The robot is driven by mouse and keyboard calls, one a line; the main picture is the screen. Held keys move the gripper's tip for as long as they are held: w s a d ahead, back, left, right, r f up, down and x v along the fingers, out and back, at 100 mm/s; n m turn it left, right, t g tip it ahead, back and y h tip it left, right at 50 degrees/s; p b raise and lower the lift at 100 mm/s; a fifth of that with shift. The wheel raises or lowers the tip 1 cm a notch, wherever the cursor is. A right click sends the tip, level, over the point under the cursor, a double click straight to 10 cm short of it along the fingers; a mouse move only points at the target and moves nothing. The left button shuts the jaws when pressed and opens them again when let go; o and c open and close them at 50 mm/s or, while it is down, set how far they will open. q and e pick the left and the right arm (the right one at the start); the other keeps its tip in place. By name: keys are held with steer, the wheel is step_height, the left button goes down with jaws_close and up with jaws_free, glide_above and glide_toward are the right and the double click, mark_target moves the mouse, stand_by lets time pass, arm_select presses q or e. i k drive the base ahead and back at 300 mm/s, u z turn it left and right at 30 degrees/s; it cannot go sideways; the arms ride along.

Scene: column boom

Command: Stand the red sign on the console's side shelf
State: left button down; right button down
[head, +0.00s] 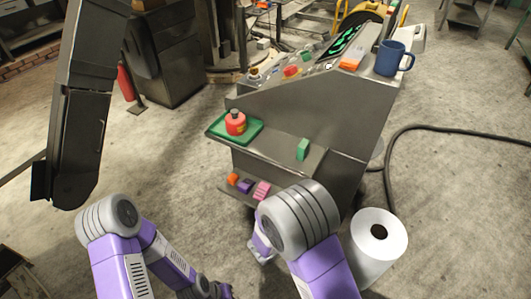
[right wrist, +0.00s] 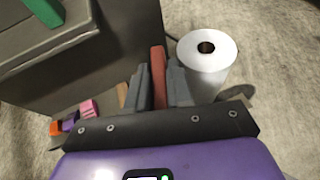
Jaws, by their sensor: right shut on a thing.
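In the right wrist view my right gripper (right wrist: 158,88) is shut on a flat, upright red piece, the red sign (right wrist: 158,72), seen edge-on between the two grey fingers. In the head view the sign is hidden behind my right forearm. The grey console (head: 325,115) stands ahead. Its side shelf (head: 272,141) carries a green mat with a red knobbed object at the left and an upright green block (head: 303,149) at the right. The sign is apart from this shelf, low beside the console. My left gripper (head: 218,290) is at the bottom edge, its fingers unclear.
A lower ledge holds orange, purple and pink (head: 262,190) blocks. A white roll (head: 378,238) stands right of my right arm. A blue mug (head: 393,58) sits on the console top. A dark cable (head: 390,165) lies on the floor. The side shelf's middle is bare.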

mark_target(274, 145)
steer(key=k, duration=0.9)
steer(key=u, duration=0.9)
steer(key=i, duration=1.9)
steer(key=z, duration=1.25)
